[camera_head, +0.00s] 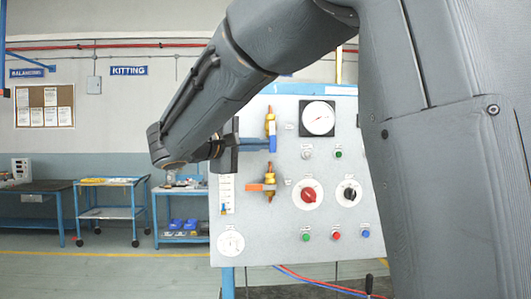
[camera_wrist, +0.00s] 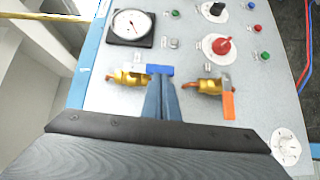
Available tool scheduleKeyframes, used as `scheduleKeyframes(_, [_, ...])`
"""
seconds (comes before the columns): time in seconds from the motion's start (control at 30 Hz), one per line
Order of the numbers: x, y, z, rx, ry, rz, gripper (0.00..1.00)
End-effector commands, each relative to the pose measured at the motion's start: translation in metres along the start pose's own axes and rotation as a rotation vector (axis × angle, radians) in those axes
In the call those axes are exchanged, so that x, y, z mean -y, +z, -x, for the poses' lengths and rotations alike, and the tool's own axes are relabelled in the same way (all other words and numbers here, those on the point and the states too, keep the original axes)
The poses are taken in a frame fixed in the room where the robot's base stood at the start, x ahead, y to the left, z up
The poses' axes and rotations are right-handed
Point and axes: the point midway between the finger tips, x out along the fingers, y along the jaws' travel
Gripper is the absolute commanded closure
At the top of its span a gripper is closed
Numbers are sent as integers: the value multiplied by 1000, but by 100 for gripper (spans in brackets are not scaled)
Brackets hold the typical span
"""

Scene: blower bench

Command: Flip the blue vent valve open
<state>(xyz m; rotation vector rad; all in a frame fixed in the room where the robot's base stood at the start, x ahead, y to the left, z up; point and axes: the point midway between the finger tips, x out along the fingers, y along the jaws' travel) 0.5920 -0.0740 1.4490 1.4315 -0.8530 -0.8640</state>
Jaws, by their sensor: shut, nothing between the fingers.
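The blue vent valve has a brass body (camera_head: 270,122) on the upper part of the grey panel. Its blue handle (camera_head: 273,144) points downward, roughly in line with the brass body. In the wrist view the blue handle (camera_wrist: 160,69) lies right at the tips of my gripper (camera_wrist: 161,80). My gripper's blue-grey fingers are shut together, with nothing held between them. They reach in from the left in the head view (camera_head: 265,143). The tips overlap the handle's edge, and I cannot tell whether they touch it. The gripper hides part of the panel around the handle.
An orange-handled brass valve (camera_head: 262,187) sits just below. A gauge (camera_head: 318,118), a red knob (camera_head: 308,195), a black knob (camera_head: 349,193) and several small buttons are on the panel (camera_head: 290,250). Carts and a bench stand back left.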

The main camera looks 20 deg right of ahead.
Motion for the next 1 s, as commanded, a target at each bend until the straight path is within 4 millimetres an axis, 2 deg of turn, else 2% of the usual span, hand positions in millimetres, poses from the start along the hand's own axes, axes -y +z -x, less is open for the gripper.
scheduleKeyframes(0.03, [5, 1, -2, 3, 12, 14, 100])
scheduleKeyframes(0.67, [2, 5, -5, 11, 46, 48, 100])
scheduleKeyframes(0.87, [4, -9, 11, 8, 47, 47, 100])
scheduleKeyframes(1.0, [6, -24, 34, 5, 48, 48, 100])
